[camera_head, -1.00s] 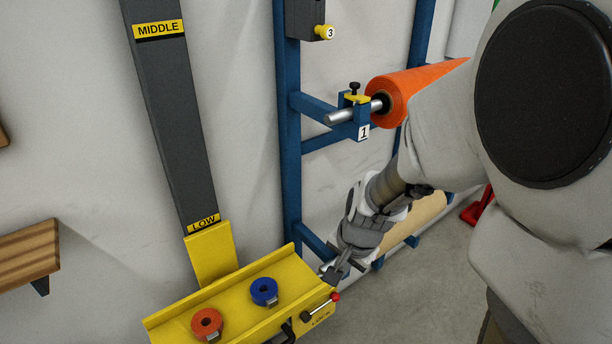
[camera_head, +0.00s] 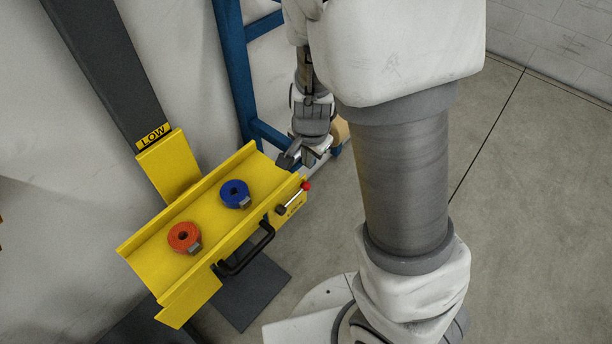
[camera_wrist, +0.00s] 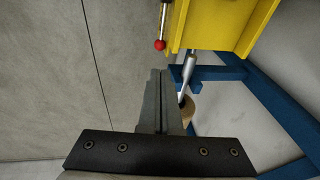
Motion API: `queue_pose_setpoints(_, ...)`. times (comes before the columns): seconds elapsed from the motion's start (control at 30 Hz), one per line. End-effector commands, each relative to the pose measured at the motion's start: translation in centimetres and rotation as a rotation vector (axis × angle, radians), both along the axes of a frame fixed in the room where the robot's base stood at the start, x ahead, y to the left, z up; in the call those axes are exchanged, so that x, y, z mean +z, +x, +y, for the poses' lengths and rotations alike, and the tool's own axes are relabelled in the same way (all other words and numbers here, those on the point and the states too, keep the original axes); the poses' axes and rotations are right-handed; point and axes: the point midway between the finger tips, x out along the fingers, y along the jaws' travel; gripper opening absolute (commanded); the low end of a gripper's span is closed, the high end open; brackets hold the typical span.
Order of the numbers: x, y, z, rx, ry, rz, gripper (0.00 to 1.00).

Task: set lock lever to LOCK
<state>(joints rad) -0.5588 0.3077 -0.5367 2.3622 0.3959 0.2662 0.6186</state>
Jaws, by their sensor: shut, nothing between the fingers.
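The lock lever (camera_head: 294,197) is a thin metal rod with a red ball end, on the right front of the yellow carriage (camera_head: 205,212). In the head view it slants up to the right beside dark lettering that I can read only in part. In the wrist view the red ball of the lever (camera_wrist: 159,45) hangs just beyond my fingertips. My gripper (camera_head: 286,160) is shut and empty, just past the right end of the carriage, above and left of the red ball. In the wrist view my gripper (camera_wrist: 160,73) points at the lever, apart from it.
A red-orange roll (camera_head: 184,238) and a blue roll (camera_head: 235,194) sit on the carriage. A black handle (camera_head: 246,252) sticks out from its front. The grey post (camera_head: 105,60) with a LOW label and a blue rack (camera_head: 232,70) stand behind. Floor to the right is clear.

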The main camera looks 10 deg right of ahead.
Motion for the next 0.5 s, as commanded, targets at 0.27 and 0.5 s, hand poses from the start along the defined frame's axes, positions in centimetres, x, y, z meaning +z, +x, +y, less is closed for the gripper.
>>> queue_pose_setpoints(0.27,-2.9,0.6,-0.2,-0.001,-0.001,0.002,0.0)
queue_pose_setpoints(0.5,-7.1,1.7,-0.3,-0.002,-0.001,0.002,0.0)
